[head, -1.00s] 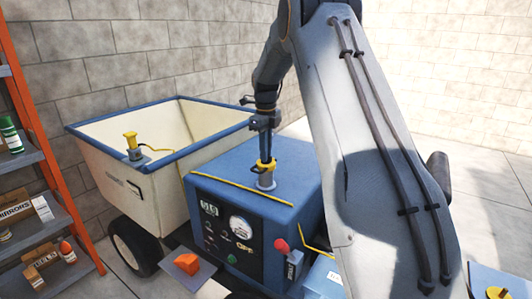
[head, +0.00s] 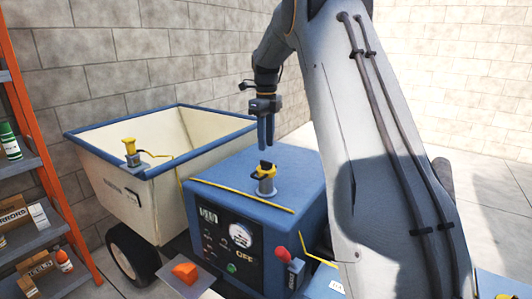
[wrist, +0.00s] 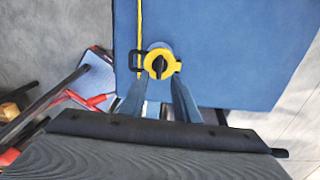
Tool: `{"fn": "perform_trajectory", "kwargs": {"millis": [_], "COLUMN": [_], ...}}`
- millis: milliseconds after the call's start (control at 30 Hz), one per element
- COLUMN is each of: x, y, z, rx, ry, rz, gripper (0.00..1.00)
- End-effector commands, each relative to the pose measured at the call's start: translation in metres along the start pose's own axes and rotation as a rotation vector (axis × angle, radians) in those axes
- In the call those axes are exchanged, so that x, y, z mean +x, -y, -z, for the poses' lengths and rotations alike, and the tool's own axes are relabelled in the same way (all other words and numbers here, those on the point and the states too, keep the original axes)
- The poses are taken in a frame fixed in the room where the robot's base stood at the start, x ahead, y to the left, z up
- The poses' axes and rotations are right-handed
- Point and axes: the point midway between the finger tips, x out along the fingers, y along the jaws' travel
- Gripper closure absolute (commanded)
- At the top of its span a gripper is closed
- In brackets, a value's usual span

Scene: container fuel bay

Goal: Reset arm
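My gripper (head: 266,142) hangs pointing down above the blue machine, its fingertips clear of the yellow cap (head: 265,169). The cap sits on a short grey neck on top of the blue machine (head: 305,172). In the wrist view, my two fingers (wrist: 159,88) are spread apart with nothing between them. The yellow cap (wrist: 160,64) shows there just beyond the tips as a ring with a dark bar across it. The machine's front panel (head: 229,240) has a gauge, a green button and the word OFF.
A cream cart (head: 125,195) with a blue rim stands left of the machine, with another yellow cap (head: 129,145) at its corner. A red-knobbed lever (head: 281,254) is at the machine's front. An orange-framed shelf (head: 40,160) stands far left. An orange block (head: 185,272) lies on a plate.

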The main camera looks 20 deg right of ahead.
Motion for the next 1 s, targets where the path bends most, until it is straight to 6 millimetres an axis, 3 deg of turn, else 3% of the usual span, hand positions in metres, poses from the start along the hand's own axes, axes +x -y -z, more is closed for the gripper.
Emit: {"fn": "perform_trajectory", "kwargs": {"millis": [167, 667, 833, 1000], "x": [-0.01, -0.009, 0.0, 0.019], "y": [0.0, -0.002, -0.023, -0.064], "z": [0.0, 0.001, 0.007, 0.022], "rx": [0.0, -0.016, -0.193, -0.539], "ry": [0.001, 0.0, 0.002, 0.006], "rz": [0.001, 0.0, 0.003, 0.009], "gripper": [0.72, 0.72, 0.72, 0.72]}}
